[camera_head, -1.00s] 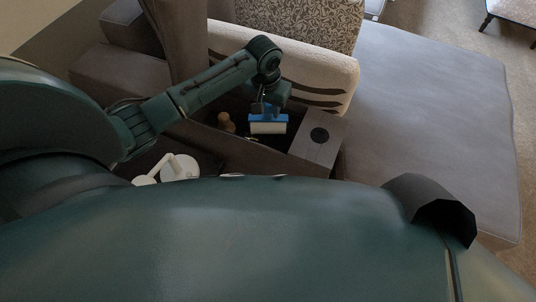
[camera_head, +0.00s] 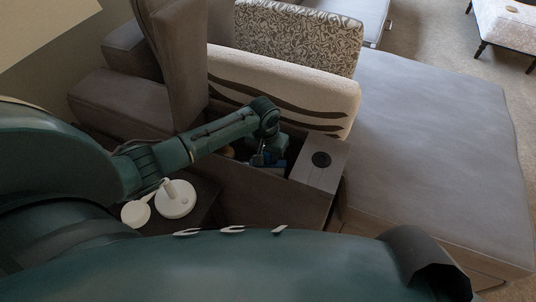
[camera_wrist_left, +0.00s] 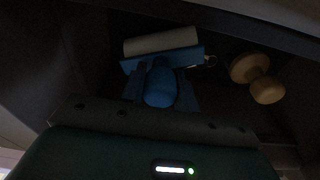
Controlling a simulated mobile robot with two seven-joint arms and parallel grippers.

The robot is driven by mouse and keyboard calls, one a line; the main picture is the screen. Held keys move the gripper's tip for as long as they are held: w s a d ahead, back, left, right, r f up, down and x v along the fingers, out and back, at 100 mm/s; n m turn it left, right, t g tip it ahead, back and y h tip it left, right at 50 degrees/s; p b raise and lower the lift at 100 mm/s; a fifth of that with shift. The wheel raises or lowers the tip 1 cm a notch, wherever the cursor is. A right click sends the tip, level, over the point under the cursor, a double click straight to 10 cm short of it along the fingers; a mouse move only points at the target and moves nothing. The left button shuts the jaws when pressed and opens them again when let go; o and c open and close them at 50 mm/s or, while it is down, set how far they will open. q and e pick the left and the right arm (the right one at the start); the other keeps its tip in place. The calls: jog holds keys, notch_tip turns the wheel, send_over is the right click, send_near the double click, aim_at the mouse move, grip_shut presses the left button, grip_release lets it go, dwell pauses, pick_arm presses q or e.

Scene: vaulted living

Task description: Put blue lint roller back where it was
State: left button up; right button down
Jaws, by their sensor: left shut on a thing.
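The blue lint roller, with a blue handle and a white roll, shows in the left wrist view (camera_wrist_left: 165,60). My left gripper (camera_wrist_left: 160,92) is shut on its blue handle, with the white roll pointing away from the gripper. In the head view the left gripper (camera_head: 268,152) is down in the dark open compartment of the sofa console (camera_head: 275,195), and a small blue part of the roller (camera_head: 262,160) shows. Whether the roller touches the compartment floor cannot be told. My right gripper is not in view.
A wooden knob-like object (camera_wrist_left: 258,78) lies in the compartment, right of the roller in the wrist view, beside a small metal ring. White round objects (camera_head: 175,198) stand on a dark surface at left.

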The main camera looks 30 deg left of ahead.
pick_arm(q)
jog(key=shift+f, duration=0.4)
jog(key=o, duration=0.9)
jog(key=shift+o, duration=0.2)
